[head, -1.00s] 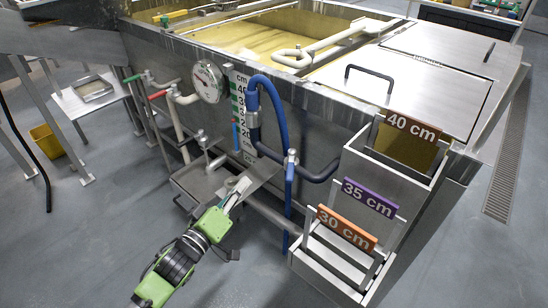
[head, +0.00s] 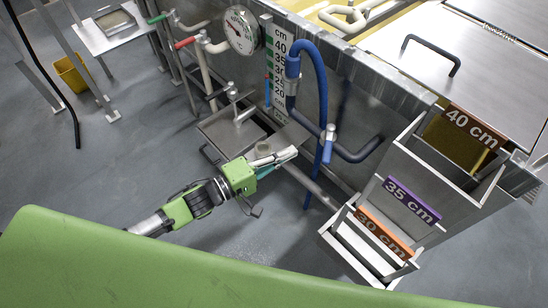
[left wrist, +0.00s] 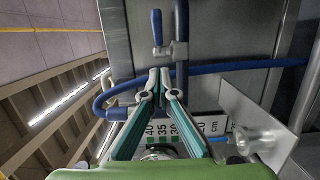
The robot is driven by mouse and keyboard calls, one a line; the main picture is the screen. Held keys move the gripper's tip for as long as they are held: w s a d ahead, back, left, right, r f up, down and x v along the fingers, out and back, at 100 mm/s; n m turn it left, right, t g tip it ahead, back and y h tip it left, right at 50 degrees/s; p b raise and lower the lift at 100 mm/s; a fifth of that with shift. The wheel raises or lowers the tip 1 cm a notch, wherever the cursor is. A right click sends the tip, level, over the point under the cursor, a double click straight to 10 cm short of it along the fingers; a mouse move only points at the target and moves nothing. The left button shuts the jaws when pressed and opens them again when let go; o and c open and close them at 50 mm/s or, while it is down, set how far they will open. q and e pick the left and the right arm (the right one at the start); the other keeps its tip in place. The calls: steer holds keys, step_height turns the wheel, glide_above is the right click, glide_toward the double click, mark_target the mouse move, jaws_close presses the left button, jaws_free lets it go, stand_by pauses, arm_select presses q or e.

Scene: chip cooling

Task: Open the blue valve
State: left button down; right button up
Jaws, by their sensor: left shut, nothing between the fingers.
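The blue valve shows as a short blue lever (head: 328,145) on a grey pipe fitting below the blue hose, at the vat's front wall. The lever hangs roughly downward in the head view. It also shows in the left wrist view (left wrist: 157,27), beyond the fingertips. My left gripper (head: 294,153) is just left of the lever, with a small gap between them. Its fingers meet at the tips in the left wrist view (left wrist: 159,75), with nothing between them. My right gripper is not in view.
The blue hose (head: 322,90) arches beside the valve. The level scale (head: 275,70), a dial gauge (head: 240,30) and red and green levers are to the left. Stepped metal holders with 30, 35 and 40 cm plates (head: 410,200) stand to the right.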

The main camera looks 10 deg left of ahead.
mark_target(327, 152)
arm_select(q)
steer(key=w+d, duration=0.2)
steer(key=d, duration=0.4)
steer(key=shift+p, duration=0.35)
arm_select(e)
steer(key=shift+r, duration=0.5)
arm_select(q)
steer(key=shift+s+d, duration=0.1)
steer(key=shift+d, duration=0.05)
steer(key=shift+d+n+t+y, duration=0.2)
steer(key=shift+n+t+y, duration=0.2)
steer(key=shift+y, duration=0.1)
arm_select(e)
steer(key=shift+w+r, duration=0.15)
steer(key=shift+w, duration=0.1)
